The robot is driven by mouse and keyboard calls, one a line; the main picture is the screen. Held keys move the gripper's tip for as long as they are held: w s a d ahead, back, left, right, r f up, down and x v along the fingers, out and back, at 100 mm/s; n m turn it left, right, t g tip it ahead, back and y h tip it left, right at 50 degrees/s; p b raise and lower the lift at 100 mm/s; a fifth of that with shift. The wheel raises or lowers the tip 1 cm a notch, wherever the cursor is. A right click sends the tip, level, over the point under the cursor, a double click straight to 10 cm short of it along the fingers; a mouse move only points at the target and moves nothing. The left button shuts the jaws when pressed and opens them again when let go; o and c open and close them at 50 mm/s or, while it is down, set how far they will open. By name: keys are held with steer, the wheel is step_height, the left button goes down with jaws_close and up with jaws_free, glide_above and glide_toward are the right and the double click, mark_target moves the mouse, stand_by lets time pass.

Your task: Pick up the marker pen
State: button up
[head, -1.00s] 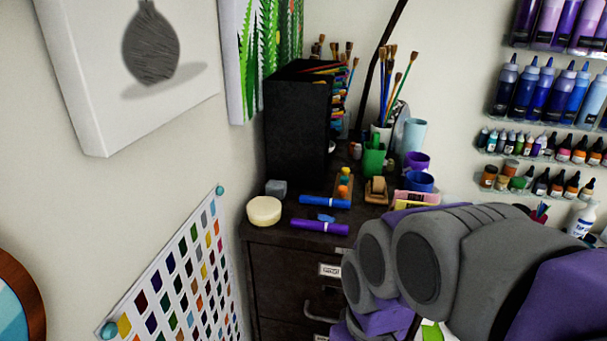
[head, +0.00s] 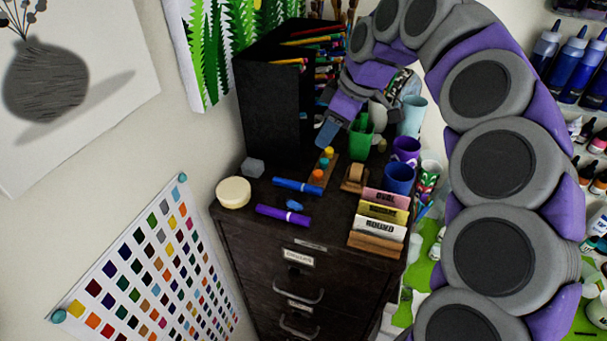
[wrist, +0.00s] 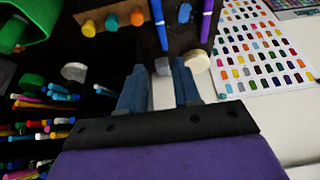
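A blue marker pen (head: 297,186) and a purple marker pen (head: 283,215) lie on top of the dark cabinet (head: 325,232). In the wrist view, the blue marker (wrist: 158,22) and the purple marker (wrist: 207,18) are at the top, past my fingertips. My gripper (head: 327,133) hangs above the back of the cabinet top, behind and to the right of both markers in the head view. In the wrist view its two blue-grey fingers (wrist: 158,68) are apart with nothing held between them; a grey cube shows beyond the gap.
A tall black organizer (head: 275,110) with pens stands behind the markers. A grey cube (head: 253,167), a cream round block (head: 233,192), a small blue item (head: 294,204), a wooden strip with colored knobs (head: 319,176), a tape dispenser (head: 355,178), cups and labelled blocks (head: 378,220) surround them.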

steer(key=f, duration=0.2)
glide_above(292, 182)
steer(key=s, duration=0.1)
steer(key=f, duration=0.7)
steer(key=shift+s+d+f, duration=0.2)
steer(key=shift+d+f, duration=0.05)
steer(key=shift+d, duration=0.1)
steer(key=d, duration=0.1)
steer(key=d+f, duration=0.1)
steer(key=d, duration=0.1)
steer(key=shift+w+d+f, duration=0.15)
steer(key=shift+w+f, duration=0.05)
steer(key=shift+f, duration=0.5)
steer(key=a+f, duration=0.1)
steer(key=a, duration=0.1)
steer(key=a+f, duration=0.1)
steer(key=a, duration=0.1)
steer(key=w+a+f, duration=0.1)
steer(key=f, duration=0.1)
steer(key=shift+a+p, duration=0.4)
steer(key=shift+s, duration=0.1)
steer(key=shift+d, duration=1.05)
steer(key=shift+c, duration=1.2)
steer(key=shift+d, duration=0.3)
steer(key=c, duration=0.3)
steer(key=shift+a, duration=0.15)
jaws_close()
